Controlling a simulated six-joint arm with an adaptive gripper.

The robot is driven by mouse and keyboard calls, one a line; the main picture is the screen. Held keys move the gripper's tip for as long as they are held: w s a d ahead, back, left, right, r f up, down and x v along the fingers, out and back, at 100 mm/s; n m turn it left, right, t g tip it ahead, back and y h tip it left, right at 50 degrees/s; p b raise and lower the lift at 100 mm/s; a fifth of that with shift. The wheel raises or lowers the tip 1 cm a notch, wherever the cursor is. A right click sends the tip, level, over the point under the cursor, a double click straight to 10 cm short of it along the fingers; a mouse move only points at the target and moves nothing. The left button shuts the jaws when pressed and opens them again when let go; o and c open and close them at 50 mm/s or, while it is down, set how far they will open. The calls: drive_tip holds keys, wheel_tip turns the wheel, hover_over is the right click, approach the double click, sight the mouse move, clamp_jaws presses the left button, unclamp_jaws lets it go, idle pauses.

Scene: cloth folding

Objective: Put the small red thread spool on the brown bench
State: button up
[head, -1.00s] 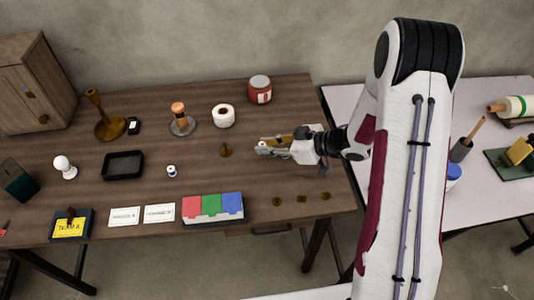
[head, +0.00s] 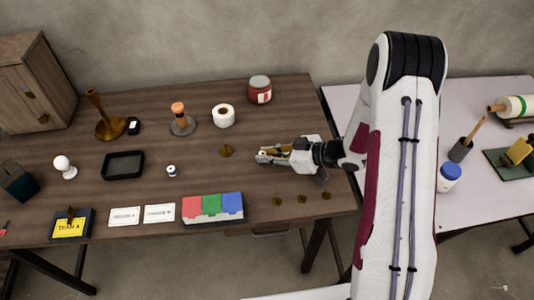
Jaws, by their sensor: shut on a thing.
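My gripper (head: 264,157) reaches in from the right, low over the brown bench (head: 200,153). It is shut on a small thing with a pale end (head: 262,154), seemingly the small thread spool. The fingers cover most of it, so its red colour is not clear, and I cannot tell whether it touches the bench top. A similar small white and blue spool (head: 172,170) stands on the bench to the left.
A small brown knob-like thing (head: 226,150) is close left of my gripper. A red, green and blue box (head: 213,208) is at the front edge. A paper roll (head: 223,116) and a red jar (head: 260,90) stand behind. Bare bench lies between the spool and knob.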

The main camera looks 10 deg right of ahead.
drive_tip(key=o, duration=0.7)
drive_tip(key=shift+r, duration=0.1)
drive_tip(key=shift+v, duration=6.05)
